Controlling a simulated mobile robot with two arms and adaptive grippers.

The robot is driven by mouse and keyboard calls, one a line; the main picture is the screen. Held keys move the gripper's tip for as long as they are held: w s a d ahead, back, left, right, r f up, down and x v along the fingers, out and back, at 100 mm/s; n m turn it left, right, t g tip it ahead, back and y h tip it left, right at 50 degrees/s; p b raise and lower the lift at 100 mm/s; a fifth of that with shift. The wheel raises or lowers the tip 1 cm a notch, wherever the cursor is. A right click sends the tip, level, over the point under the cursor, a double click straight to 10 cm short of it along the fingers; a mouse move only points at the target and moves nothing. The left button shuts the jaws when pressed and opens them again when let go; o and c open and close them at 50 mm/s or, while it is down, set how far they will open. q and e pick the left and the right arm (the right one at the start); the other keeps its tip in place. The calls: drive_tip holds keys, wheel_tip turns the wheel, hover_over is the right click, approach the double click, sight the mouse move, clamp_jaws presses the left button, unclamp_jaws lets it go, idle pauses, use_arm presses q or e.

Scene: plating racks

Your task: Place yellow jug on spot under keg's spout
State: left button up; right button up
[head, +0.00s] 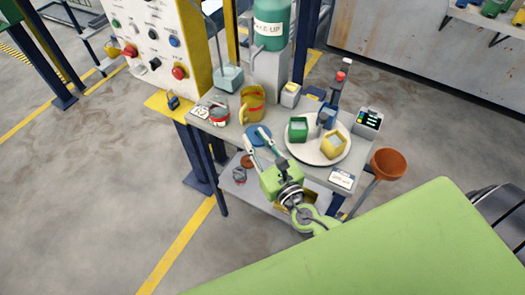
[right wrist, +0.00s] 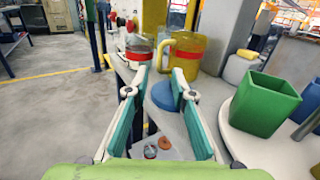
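The yellow jug (head: 252,106) with a red band stands upright on the grey table, its handle to the left. It also shows in the right wrist view (right wrist: 188,52), just beyond the fingertips. The green keg (head: 272,22) marked "KE-UP" stands on a grey block at the back, its thin spout on the left side. I cannot make out the spot under the spout. My right gripper (head: 256,138) is open and empty at the table's front edge, in front of the jug and apart from it. My left gripper is not in view.
A blue disc (head: 259,135) lies by my right fingertips. A white round tray (head: 318,158) at right holds a green cup (head: 298,130) and a yellow cup (head: 334,145). A red-banded clear container (head: 219,116) and a glass vessel (head: 229,79) are left of the jug.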

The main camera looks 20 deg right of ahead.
drive_tip(key=shift+s+d+b, duration=0.15)
drive_tip(key=shift+s+b, duration=0.25)
drive_tip(key=shift+s, duration=1.65)
